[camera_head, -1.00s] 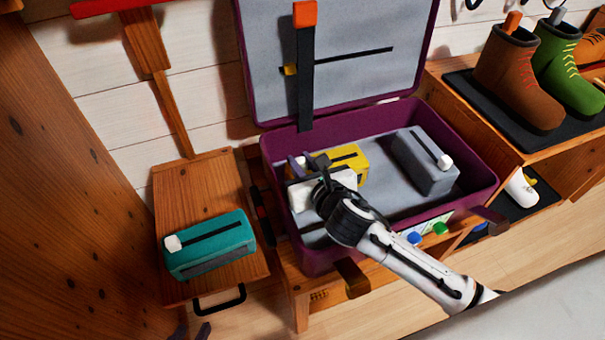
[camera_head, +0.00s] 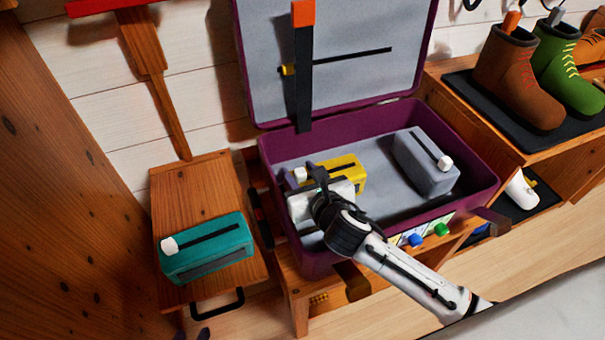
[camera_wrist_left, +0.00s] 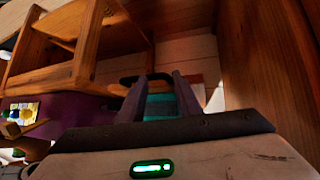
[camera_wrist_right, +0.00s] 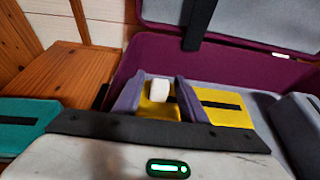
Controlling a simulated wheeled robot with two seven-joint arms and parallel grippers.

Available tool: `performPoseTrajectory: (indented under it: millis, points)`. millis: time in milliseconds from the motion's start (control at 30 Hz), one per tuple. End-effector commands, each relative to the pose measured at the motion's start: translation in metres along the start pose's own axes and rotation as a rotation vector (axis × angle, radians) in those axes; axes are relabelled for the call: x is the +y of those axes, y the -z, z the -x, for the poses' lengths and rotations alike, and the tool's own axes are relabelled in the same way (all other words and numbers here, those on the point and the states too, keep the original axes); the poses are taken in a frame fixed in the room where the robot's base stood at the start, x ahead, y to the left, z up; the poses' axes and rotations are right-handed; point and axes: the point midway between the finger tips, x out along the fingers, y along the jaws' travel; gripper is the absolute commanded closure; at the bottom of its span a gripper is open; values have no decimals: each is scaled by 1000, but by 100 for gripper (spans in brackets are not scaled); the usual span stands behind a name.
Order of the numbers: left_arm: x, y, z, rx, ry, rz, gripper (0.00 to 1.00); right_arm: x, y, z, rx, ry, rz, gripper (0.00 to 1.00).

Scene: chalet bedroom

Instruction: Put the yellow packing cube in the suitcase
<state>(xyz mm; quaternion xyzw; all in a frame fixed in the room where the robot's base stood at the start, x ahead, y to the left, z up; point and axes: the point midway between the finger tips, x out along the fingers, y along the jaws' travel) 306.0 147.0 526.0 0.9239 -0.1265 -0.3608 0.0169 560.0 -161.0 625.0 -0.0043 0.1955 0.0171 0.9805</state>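The yellow packing cube (camera_head: 345,172) lies inside the open purple suitcase (camera_head: 277,152), in its left part, with its white tag at the left end. It also shows in the right wrist view (camera_wrist_right: 225,108). My right gripper (camera_head: 304,172) is over the cube's tag end. Its fingers (camera_wrist_right: 160,90) look open and spread, with the tag and yellow fabric seen between them. Whether they touch the cube cannot be told. My left gripper (camera_wrist_left: 158,90) is open and empty, with a teal cube beyond it. Only its fingertips (camera_head: 192,335) show at the head view's bottom edge.
A grey packing cube (camera_head: 425,168) lies in the suitcase's right part. The teal packing cube (camera_head: 206,250) lies on a wooden surface (camera_head: 190,180) left of the suitcase. The raised lid (camera_head: 370,80) stands behind. Boots (camera_head: 515,85) stand on a bench at the right.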

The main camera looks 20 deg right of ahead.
Motion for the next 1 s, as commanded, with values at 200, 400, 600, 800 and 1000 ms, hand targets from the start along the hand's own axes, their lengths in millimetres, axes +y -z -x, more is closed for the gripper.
performPoseTrajectory:
  millis: [200, 400, 600, 800, 1000]
  points:
    - [1, 5, 5, -4, 1, -4, 69, 0, -5, 24, 2, -1, 1, 62]
    - [0, 10, 8, -14, 5, -16, 69, 0, -5, 69, 2, -2, 1, 62]
    - [-2, 9, 8, -27, 9, -28, 69, 0, -4, 104, 2, -1, 0, 62]
    - [-2, 8, 9, -32, 11, -32, 69, 0, -4, 120, 0, 0, -1, 62]
    - [-3, 6, 8, -37, 12, -34, 69, 0, -4, 122, -1, 1, -1, 62]
